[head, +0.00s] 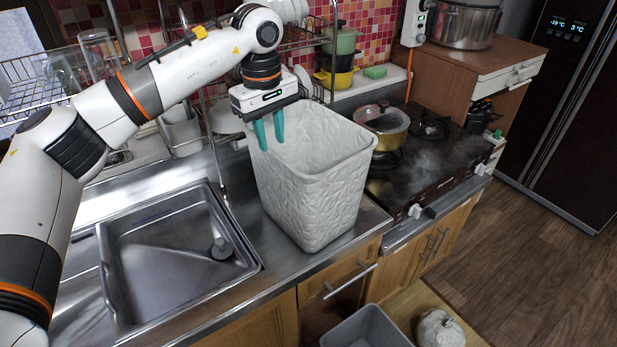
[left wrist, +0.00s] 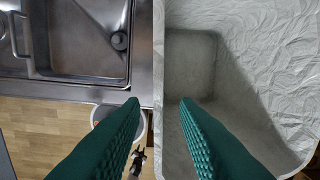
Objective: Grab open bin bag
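The open bin bag (head: 310,185) is a pale grey, crinkled, bin-shaped thing standing upright on the steel counter, its wide mouth facing up. My left gripper (head: 270,133) points down at its left rim, with two teal fingers spread. In the left wrist view, the bag's rim and wall (left wrist: 159,60) run between the two fingertips (left wrist: 160,103). One finger is over the inside and one is outside. A gap shows on both sides of the wall. The bag's inside (left wrist: 235,70) looks empty where visible. My right gripper is not in view.
A steel sink (head: 175,255) lies left of the bag. A pot (head: 383,125) stands on the stove (head: 430,165) at right. A dish rack (head: 40,90) is behind at left. Below the counter are a grey bin (head: 367,328) and a pale knotted bundle (head: 438,330).

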